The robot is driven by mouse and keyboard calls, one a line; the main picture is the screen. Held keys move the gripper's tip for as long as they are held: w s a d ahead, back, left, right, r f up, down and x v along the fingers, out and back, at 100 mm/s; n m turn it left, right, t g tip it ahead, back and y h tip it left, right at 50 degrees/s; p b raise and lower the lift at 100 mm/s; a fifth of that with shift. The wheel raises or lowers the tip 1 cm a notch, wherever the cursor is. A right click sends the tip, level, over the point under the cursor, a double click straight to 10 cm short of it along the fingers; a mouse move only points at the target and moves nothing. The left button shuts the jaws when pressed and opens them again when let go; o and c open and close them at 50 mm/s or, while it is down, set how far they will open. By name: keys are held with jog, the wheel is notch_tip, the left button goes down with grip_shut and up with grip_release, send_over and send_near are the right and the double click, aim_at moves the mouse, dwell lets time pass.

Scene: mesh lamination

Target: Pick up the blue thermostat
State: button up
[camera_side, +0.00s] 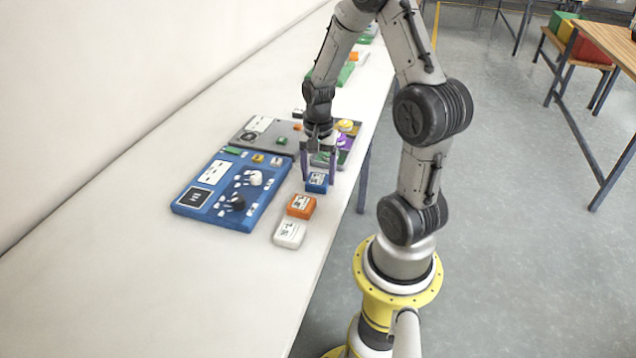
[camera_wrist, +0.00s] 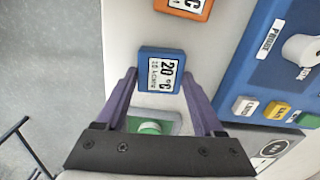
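The blue thermostat (camera_side: 316,184) is a small square block lying face up on the white table, with a white label. In the wrist view the thermostat (camera_wrist: 162,68) shows its label with "20 °C". My gripper (camera_side: 318,180) points down over it. In the wrist view my gripper (camera_wrist: 159,75) is open, its two purple fingers apart with their tips at either side of the thermostat's near part. I cannot tell whether a finger touches it or how far the tips are above the table.
An orange thermostat (camera_side: 301,206) and a white one (camera_side: 289,234) stand in a row in front of it. A blue control panel (camera_side: 215,209) lies to the left. A grey panel (camera_side: 262,134) lies behind. The table's right edge is close.

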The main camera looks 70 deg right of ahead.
jog(key=c, duration=0.7)
jog(key=shift+r, duration=0.1)
